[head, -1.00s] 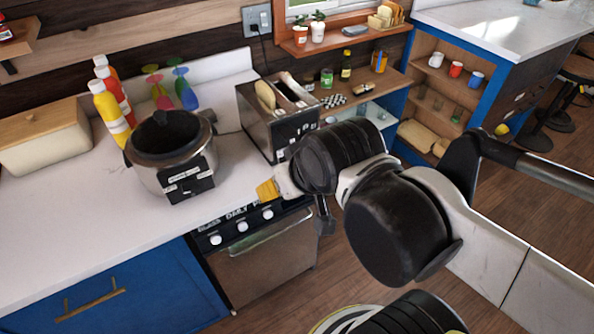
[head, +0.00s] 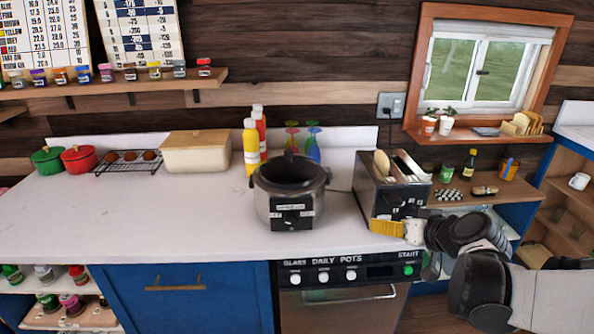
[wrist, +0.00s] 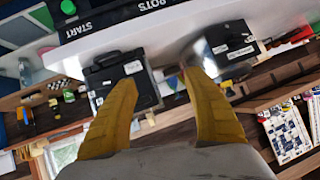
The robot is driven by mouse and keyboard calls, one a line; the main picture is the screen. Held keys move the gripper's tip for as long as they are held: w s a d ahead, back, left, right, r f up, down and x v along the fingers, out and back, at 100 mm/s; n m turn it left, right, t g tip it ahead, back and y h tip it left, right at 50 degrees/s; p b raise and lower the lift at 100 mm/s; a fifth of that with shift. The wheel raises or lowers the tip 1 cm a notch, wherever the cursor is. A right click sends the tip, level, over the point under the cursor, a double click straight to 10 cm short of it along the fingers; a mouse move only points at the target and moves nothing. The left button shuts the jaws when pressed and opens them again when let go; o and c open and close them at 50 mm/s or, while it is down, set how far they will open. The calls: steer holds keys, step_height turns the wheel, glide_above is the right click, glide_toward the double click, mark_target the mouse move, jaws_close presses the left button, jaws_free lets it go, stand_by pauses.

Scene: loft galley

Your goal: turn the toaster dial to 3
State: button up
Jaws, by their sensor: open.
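The toaster (head: 372,200) stands at the right end of the white counter, a slice of bread showing in its top slot. Its dark front panel carries small white marks; I cannot read a dial setting. In the wrist view the toaster (wrist: 120,75) appears upside down, behind the left finger. My gripper (head: 385,228) is in front of the toaster's lower front in the head view. In the wrist view my gripper (wrist: 158,78) has its two yellow fingers spread wide with nothing between them. Whether a finger touches the toaster cannot be told. The left finger hides part of its front.
A cooker pot (head: 290,190) stands on the counter left of the toaster, with bottles (head: 251,148) and a bread box (head: 196,152) behind. The oven front (head: 340,305) with knobs is below the counter edge. A shelf (head: 500,195) with jars is at right.

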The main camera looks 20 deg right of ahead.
steer(key=m+t+h+b, duration=0.1)
steer(key=t+h, duration=0.1)
glide_toward(413, 214)
steer(key=b+x, duration=0.3)
steer(key=x, duration=0.6)
steer(key=shift+a+f+b, duration=0.1)
steer(key=shift+f+b, duration=0.1)
steer(key=shift+b, duration=0.2)
steer(key=shift+w+f, duration=0.1)
steer(key=shift+w, duration=0.5)
steer(key=c, duration=1.2)
